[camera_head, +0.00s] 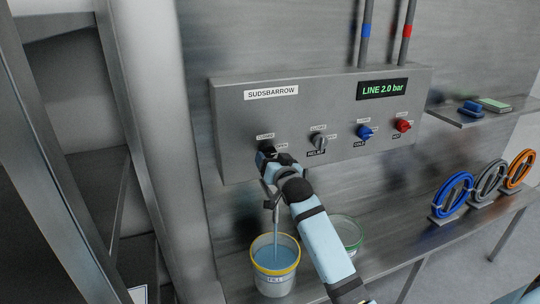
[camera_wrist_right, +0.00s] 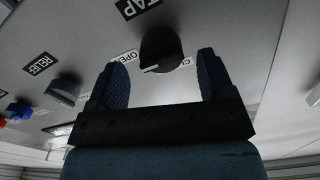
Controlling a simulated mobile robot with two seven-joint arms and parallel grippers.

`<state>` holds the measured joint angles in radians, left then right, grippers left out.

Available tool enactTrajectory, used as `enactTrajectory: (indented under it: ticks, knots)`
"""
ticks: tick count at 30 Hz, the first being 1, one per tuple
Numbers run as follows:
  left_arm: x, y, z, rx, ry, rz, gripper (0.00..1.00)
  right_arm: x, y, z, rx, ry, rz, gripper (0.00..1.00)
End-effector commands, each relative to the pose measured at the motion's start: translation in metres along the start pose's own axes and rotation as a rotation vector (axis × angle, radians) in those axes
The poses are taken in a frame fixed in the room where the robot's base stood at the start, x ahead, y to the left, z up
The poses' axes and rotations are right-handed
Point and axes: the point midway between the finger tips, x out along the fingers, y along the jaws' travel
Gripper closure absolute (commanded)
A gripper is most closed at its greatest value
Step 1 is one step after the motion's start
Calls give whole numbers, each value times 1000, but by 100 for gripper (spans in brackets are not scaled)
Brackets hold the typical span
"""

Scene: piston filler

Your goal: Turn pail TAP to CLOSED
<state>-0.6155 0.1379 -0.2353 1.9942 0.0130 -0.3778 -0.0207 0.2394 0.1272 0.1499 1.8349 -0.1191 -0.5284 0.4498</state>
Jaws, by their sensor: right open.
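The dark TAP knob (camera_wrist_right: 161,48) sits on the grey panel, between and just beyond the fingertips of my right gripper (camera_wrist_right: 163,72) in the wrist view. That gripper is open, one finger on each side of the knob; I cannot tell whether they touch it. An OPEN label (camera_wrist_right: 124,58) is left of the knob; the CLOSED label is partly hidden. In the head view my right gripper (camera_head: 266,154) covers the knob. Blue liquid (camera_head: 276,229) runs down into the yellow-rimmed pail (camera_head: 274,286). My left gripper is not in view.
On the panel (camera_head: 240,120), the RELIEF knob (camera_head: 318,142), a blue knob (camera_head: 364,132) and a red knob (camera_head: 402,125) stand right of the tap. A green-rimmed container (camera_head: 350,237) is partly behind my arm. Hose coils (camera_head: 453,196) stand on the right of the bench.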

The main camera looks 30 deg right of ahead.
Motion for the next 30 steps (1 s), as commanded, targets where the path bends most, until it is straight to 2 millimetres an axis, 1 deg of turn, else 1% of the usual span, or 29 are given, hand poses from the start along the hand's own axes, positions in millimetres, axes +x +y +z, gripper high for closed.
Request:
enactTrajectory:
  ticks: [1, 3, 6, 15, 16, 17, 18, 20, 21, 22, 30]
  knots:
    - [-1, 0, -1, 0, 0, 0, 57, 7, 0, -1, -1, 0, 0, 25]
    - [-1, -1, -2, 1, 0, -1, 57, 14, 0, 0, -1, -1, 0, 25]
    - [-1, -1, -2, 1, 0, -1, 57, 19, 0, 0, -1, -1, 0, 25]
    - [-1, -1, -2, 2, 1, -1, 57, 21, 0, 1, 0, -1, -1, 25]
    - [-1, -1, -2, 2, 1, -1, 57, 21, 0, 1, 0, -1, -1, 30]
    - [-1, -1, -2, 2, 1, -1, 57, 21, 0, 1, 0, -1, -1, 37]
    - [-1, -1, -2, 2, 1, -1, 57, 21, 0, 1, 0, -1, -1, 46]
    - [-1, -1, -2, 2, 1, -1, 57, 21, 0, 1, 0, -1, -1, 60]
    - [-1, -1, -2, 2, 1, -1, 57, 21, 0, 1, 0, -1, -1, 69]
    - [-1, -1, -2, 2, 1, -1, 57, 21, 0, 1, 0, -1, -1, 75]
    - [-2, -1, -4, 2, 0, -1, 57, 21, 0, 0, -19, -1, -1, 74]
